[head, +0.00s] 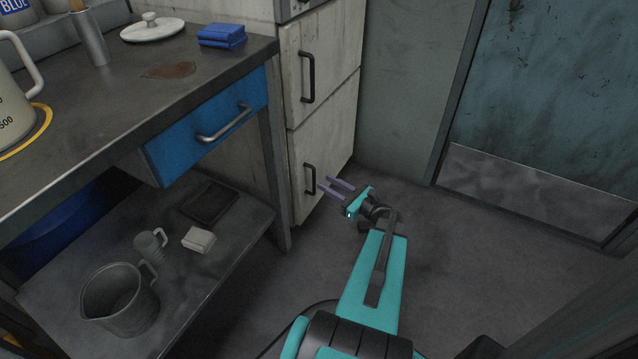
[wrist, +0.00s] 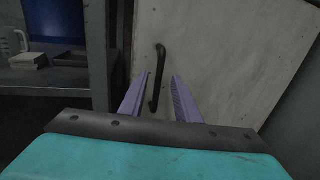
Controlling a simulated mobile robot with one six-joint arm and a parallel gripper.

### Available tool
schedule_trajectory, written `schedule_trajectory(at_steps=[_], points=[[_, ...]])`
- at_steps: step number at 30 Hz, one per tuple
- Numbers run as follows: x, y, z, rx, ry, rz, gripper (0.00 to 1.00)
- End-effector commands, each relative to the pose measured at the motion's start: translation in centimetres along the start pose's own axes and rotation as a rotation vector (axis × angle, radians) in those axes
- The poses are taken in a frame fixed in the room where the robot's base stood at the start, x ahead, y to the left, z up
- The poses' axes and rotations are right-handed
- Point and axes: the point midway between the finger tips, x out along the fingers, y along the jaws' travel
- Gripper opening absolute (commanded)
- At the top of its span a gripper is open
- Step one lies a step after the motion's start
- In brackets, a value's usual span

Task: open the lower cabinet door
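The lower cabinet door (head: 325,160) is a scuffed off-white panel and looks closed. Its dark vertical bar handle (head: 309,179) is near the door's left edge. My gripper (head: 325,186) is open, its two purple fingers pointing at the handle. In the wrist view the door (wrist: 225,60) fills most of the picture. There the handle (wrist: 158,75) shows between the two fingers (wrist: 161,80), its lower end lying in the gap between them. I cannot tell whether either finger touches it.
The upper door (head: 325,60) has its own handle. A metal workbench (head: 130,90) with a blue drawer (head: 205,130) stands to the left; its leg (head: 273,170) is close to the cabinet. Jugs stand on its lower shelf (head: 190,265). The floor (head: 470,260) to the right is clear.

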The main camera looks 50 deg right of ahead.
Motion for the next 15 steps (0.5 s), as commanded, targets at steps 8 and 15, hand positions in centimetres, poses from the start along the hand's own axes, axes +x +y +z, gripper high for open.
schedule_trajectory(at_steps=[8,15], points=[[3.1,0.0,-0.1,0.0,-0.001,0.001,0.3],[4.1,0.0,0.0,0.001,0.0,0.0,0.3]])
